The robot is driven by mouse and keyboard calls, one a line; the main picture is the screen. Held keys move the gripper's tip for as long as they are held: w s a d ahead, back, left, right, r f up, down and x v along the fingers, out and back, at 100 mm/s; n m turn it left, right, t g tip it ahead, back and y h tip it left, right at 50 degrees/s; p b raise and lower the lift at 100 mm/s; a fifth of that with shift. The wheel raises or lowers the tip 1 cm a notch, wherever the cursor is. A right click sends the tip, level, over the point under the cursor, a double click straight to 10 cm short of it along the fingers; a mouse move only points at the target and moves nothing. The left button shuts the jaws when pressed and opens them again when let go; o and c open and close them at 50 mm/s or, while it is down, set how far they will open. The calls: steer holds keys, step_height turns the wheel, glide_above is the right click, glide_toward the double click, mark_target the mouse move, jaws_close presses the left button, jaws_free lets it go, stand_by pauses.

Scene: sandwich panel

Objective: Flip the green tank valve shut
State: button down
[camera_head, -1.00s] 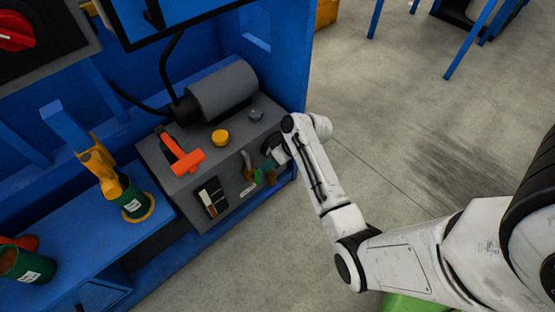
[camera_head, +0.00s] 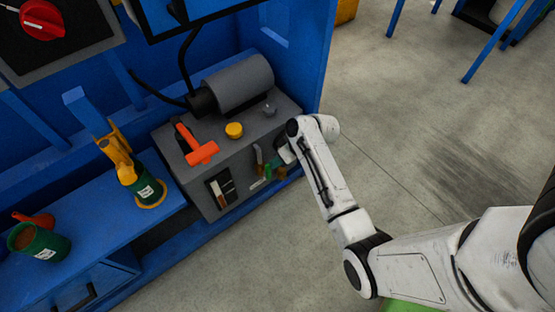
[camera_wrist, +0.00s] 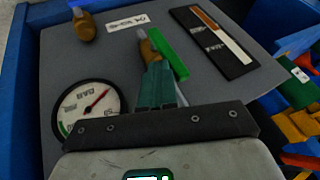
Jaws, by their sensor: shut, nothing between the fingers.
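The green valve handle (camera_wrist: 168,54) is a straight green bar on the grey panel in the wrist view, beside a brass valve body (camera_wrist: 149,46). In the head view the green handle (camera_head: 268,171) is a small green piece on the grey box's front face. My gripper (camera_wrist: 156,68) has teal fingers that are shut and empty. Their tips are at the brass body, with the green handle close along their right side. I cannot tell whether they touch. In the head view my gripper (camera_head: 287,154) is at the box's front face, partly hidden by my arm.
A pressure gauge (camera_wrist: 89,109) and a second brass fitting (camera_wrist: 84,27) are on the panel. An orange-red lever (camera_head: 202,153) and a yellow knob (camera_head: 234,130) are on the box top. Open floor (camera_head: 400,130) lies to the right.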

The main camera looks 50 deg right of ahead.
mark_target(268, 167)
steer(key=shift+w+a+r, duration=0.1)
steer(key=shift+a+r, duration=0.05)
steer(key=shift+a, duration=0.05)
steer(key=a+h+p, duration=0.1)
steer(key=h+p, duration=0.1)
steer(key=p, duration=0.1)
steer(key=a+n+g+h+p, duration=0.1)
steer(key=shift+w+a+r+p, duration=0.3)
steer(key=shift+a+r+p, duration=0.05)
steer(key=shift+p, duration=0.05)
steer(key=w+a+f+n+g+h+b, duration=0.2)
steer(key=a+f+h+b, duration=0.3)
steer(key=a+h+b, duration=0.2)
steer(key=h+b, duration=0.2)
steer(key=h, duration=0.2)
steer(key=shift+f+g+h, duration=0.3)
steer(key=shift+f+h, duration=0.05)
steer(key=shift+h, duration=0.05)
steer(key=shift+w+a+f, duration=0.1)
steer(key=shift+f, duration=0.05)
